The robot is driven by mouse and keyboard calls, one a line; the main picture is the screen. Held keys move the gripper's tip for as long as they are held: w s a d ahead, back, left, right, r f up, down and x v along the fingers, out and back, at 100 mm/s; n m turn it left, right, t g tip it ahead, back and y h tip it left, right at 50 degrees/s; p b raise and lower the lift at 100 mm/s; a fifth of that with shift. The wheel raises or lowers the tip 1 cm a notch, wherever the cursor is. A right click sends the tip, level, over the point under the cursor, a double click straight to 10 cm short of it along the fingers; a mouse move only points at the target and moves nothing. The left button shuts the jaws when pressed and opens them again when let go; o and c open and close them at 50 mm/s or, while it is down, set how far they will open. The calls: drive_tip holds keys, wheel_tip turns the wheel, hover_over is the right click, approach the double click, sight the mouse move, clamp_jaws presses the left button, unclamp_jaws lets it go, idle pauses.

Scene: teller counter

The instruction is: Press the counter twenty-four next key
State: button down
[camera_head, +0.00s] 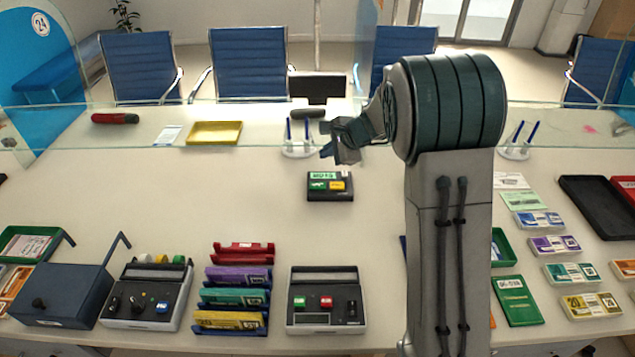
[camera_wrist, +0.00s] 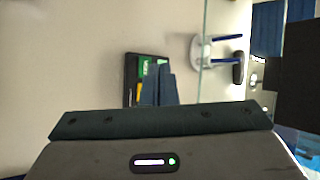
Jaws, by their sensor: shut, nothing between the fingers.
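A small black box (camera_head: 330,194) with a green display on top and a green key (camera_head: 318,185) and a yellow key (camera_head: 337,185) below it sits mid-counter. Its lettering is too small to read, so I cannot tell which is the next key. A round sign reading 24 (camera_head: 40,23) is on the blue panel at far left. My gripper (camera_head: 327,152) is shut and empty, above the counter just behind the box in the head view. In the wrist view, my shut fingers (camera_wrist: 158,82) cover part of the black box (camera_wrist: 130,75).
A glass screen runs behind the box, with pen stands (camera_head: 300,150) and a yellow tray (camera_head: 215,132) near it. In front stand a console with green and red keys (camera_head: 327,318), coloured racks (camera_head: 238,295) and another console (camera_head: 147,310). The counter left of the box is clear.

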drive_tip(key=w+a+f+m+t, duration=0.1)
drive_tip(key=w+f+m, duration=0.3)
drive_tip(key=w+f, duration=0.3)
drive_tip(key=shift+w+a, duration=0.3)
drive_tip(key=shift+w, duration=0.2)
drive_tip(key=shift+f, duration=0.15)
drive_tip(key=b, duration=0.5)
hover_over(320, 187)
wheel_tip(320, 187, down, 7)
drive_tip(key=shift+w+f, duration=0.1)
drive_tip(key=shift+f, duration=0.1)
drive_tip(key=shift+f+b, duration=0.7)
drive_tip(key=shift+b, duration=0.2)
drive_tip(key=shift+f, duration=0.1)
idle(0.4)
drive_tip(key=shift+f+b, duration=0.3)
drive_tip(key=shift+b, duration=0.3)
